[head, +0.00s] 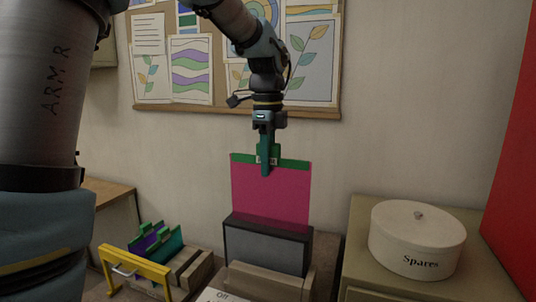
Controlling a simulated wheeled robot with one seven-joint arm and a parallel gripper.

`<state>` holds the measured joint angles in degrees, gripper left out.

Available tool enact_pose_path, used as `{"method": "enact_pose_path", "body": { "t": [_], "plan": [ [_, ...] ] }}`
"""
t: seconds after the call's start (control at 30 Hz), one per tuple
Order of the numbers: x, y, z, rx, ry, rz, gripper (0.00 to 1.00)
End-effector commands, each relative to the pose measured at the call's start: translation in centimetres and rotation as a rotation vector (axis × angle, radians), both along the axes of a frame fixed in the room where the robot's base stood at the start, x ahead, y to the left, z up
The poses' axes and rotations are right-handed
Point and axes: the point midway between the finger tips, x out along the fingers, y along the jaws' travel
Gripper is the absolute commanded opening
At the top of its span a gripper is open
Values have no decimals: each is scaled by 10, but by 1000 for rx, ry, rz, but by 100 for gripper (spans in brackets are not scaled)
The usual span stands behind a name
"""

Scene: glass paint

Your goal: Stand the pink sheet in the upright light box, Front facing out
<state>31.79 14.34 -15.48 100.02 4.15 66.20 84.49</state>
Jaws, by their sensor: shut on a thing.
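The pink sheet (270,196) hangs upright in the middle of the head view, with a green strip along its top edge. My gripper (265,166) is shut on the green top strip near its middle. The light box (267,249) stands upright directly below, with a dark frame and a grey panel. The lower edge of the sheet meets the top of the light box in the picture; I cannot tell whether it is inside, behind or above it. I cannot read which face of the sheet is the Front.
A rack with a yellow handle frame (135,265) holds purple and teal sheets (160,243) at lower left. A round white box marked "Spares" (416,240) stands on a cabinet (358,240) at right. A pinboard (237,105) hangs on the wall behind.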

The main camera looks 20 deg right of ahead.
Motion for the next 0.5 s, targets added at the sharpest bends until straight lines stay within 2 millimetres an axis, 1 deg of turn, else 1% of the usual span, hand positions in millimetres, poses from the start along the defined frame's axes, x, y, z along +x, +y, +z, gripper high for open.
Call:
{"method": "enact_pose_path", "body": {
  "t": [0.03,0.5],
  "plan": [
    [0,0,-12,-1,-1,0,0],
    [0,0,-70,-1,-1,0,0]
  ]
}}
